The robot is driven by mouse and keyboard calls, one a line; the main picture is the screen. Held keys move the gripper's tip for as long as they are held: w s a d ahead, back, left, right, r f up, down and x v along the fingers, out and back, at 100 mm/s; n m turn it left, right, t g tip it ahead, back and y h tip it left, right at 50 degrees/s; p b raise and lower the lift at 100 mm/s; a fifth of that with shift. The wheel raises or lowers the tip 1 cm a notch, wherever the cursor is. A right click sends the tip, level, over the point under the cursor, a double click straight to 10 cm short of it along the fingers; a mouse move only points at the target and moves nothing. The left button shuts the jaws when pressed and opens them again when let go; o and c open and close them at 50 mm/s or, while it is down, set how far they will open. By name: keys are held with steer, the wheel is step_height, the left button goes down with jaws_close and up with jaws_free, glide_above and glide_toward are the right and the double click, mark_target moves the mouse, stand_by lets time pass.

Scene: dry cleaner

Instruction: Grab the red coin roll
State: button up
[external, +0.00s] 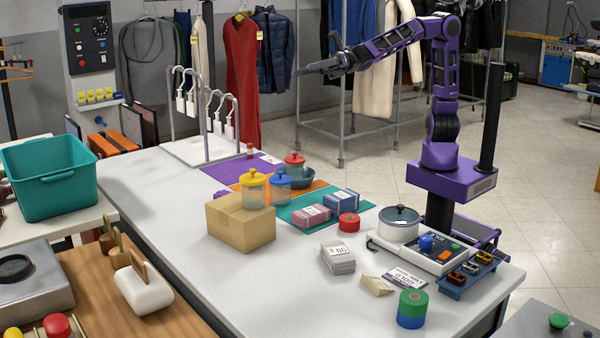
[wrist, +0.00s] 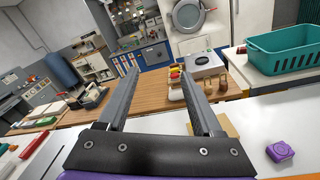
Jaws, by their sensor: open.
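A small upright red cylinder (external: 249,150) stands at the far end of the counter, by the purple mat. A squat red roll (external: 349,221) sits on the near side, by the teal mat; I cannot tell for sure which of the two is the coin roll. My gripper (external: 305,71) is high above the counter, well away from both, pointing left. In the wrist view my gripper (wrist: 156,72) shows its two fingers apart with nothing held between them. A long red item (wrist: 36,138) at the left there cannot be identified.
Lidded jars (external: 255,188), a cardboard box (external: 240,226), a pot on a scale (external: 399,224) and stacked green and blue rolls (external: 411,308) crowd the white counter (external: 150,190). A white hanger rack (external: 205,145) rises at the back. The counter's left side is clear.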

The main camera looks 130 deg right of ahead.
steer(key=s+d+f+m+g+h+p, duration=0.25)
steer(key=d+f+m, duration=0.65)
steer(key=d+f, duration=0.5)
steer(key=s+d+f+m+g+h+p, duration=0.1)
steer(key=s+d+f+m+g+h, duration=0.25)
steer(key=d+f+m, duration=1)
steer(key=s+d+f+m+h+p, duration=0.1)
steer(key=s+d+f+m, duration=0.2)
steer(key=s+d+m, duration=0.1)
steer(key=s+d+f+m+h+p, duration=0.1)
steer(key=s+d+f+m, duration=0.2)
steer(key=s+d, duration=0.4)
steer(key=s+d+f+m+g+p, duration=0.1)
steer(key=s+d+f+m, duration=0.3)
steer(key=s+d+m, duration=0.1)
steer(key=shift+s+d+f+h, duration=0.1)
steer(key=shift+s+d+h, duration=0.15)
steer(key=shift+s, duration=0.3)
steer(key=shift+s+d+h, duration=0.15)
steer(key=shift+s+d, duration=0.05)
steer(key=shift+s, duration=0.35)
steer(key=s+d+m+h, duration=0.2)
steer(key=s+d+m, duration=0.1)
steer(key=s+m, duration=0.3)
glide_toward(250, 158)
steer(key=w+d, duration=0.3)
steer(key=shift+d+r+p, duration=0.3)
steer(key=shift+d+r, duration=0.05)
steer(key=shift+x, duration=2.6)
